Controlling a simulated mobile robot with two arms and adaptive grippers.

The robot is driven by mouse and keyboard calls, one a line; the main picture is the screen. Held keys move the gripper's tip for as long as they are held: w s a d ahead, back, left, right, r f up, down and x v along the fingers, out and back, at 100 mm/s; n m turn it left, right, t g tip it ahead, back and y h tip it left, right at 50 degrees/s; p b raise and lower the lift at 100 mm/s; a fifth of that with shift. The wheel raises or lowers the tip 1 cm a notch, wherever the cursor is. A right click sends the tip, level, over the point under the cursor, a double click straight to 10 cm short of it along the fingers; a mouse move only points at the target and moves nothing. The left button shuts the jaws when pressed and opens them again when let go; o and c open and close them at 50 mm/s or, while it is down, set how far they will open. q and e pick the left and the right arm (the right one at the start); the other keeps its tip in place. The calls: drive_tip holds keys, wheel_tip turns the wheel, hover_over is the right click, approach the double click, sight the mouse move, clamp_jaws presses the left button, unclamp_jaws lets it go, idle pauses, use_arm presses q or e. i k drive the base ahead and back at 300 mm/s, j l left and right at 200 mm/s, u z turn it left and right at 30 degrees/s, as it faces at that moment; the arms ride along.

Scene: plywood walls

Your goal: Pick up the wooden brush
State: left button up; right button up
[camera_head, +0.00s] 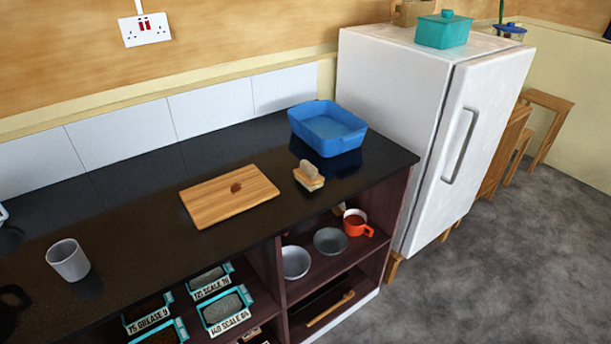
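A small wooden brush (309,177) lies on the dark countertop, with a light wooden base and a greyish upper part. It sits just right of a wooden cutting board (228,197) and in front of a blue tub, apart from both. Neither of my grippers can be made out in the head view.
The blue tub (328,128) stands at the back right of the counter (130,220). A grey cup (69,260) stands at left, near a dark, cut-off object (10,302). Open shelves below hold bowls, an orange mug (356,223) and boxes. A white fridge (400,110) borders the right.

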sight(308, 174)
drive_tip(key=i+l+u, duration=0.1)
drive_tip(key=u, duration=0.3)
drive_tip(key=i+l+u, duration=0.1)
drive_tip(key=u, duration=0.25)
drive_tip(key=l+u, duration=0.4)
drive_tip(key=i+j, duration=0.05)
drive_tip(key=j, duration=0.05)
